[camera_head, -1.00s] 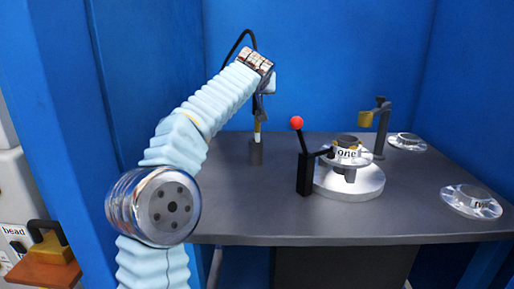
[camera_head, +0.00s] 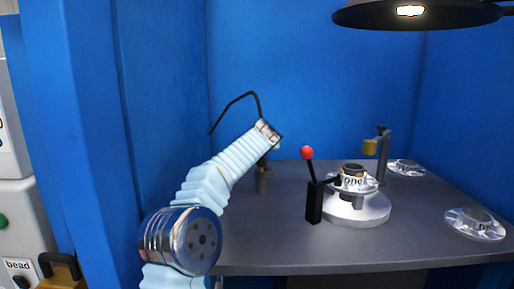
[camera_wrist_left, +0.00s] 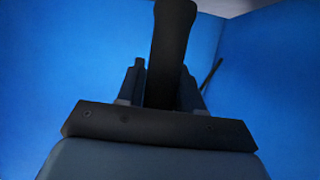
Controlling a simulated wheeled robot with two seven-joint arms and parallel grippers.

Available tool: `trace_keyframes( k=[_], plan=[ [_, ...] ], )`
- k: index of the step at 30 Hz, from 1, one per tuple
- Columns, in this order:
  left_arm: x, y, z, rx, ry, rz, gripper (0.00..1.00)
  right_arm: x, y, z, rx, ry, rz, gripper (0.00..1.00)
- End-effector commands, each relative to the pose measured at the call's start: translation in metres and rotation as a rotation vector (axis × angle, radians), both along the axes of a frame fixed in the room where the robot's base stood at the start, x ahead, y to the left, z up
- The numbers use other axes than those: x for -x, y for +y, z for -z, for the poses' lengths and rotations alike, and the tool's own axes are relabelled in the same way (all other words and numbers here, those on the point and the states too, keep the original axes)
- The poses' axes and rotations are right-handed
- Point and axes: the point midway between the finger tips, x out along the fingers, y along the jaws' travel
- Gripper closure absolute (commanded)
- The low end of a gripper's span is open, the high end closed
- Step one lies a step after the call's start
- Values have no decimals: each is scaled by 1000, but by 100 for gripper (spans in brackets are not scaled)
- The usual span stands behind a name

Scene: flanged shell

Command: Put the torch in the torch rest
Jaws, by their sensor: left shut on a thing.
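My left gripper (camera_head: 271,147) is shut on the torch, low above the back left of the table. In the left wrist view the torch (camera_wrist_left: 171,60) is a black handle standing between the two fingers (camera_wrist_left: 160,85). A black cable loops up and left behind the arm in the head view. My right gripper is not in view.
A black lever with a red ball (camera_head: 307,153) stands right of the rest. Beside it is a round turntable (camera_head: 355,208) with a flanged part marked "one". A lamp (camera_head: 415,14) hangs above.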

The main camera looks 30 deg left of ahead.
Motion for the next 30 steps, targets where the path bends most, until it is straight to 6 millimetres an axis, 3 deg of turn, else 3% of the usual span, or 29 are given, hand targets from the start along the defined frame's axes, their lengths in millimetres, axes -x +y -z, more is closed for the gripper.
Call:
trace_keyframes(
  k=[9, 10, 15, 25, 30],
  plan=[
    [0, 0, 3, 0, -2, 1, 100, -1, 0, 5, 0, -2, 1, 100],
    [0, 0, 3, 1, -2, 1, 61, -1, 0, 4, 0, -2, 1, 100],
    [0, 0, 2, 1, -1, 1, 39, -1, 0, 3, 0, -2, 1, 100],
    [0, 0, -4, 1, -2, 1, 39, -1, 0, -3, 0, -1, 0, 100],
    [24, -14, -9, 0, -5, 2, 39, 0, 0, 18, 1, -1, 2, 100]
  ],
)
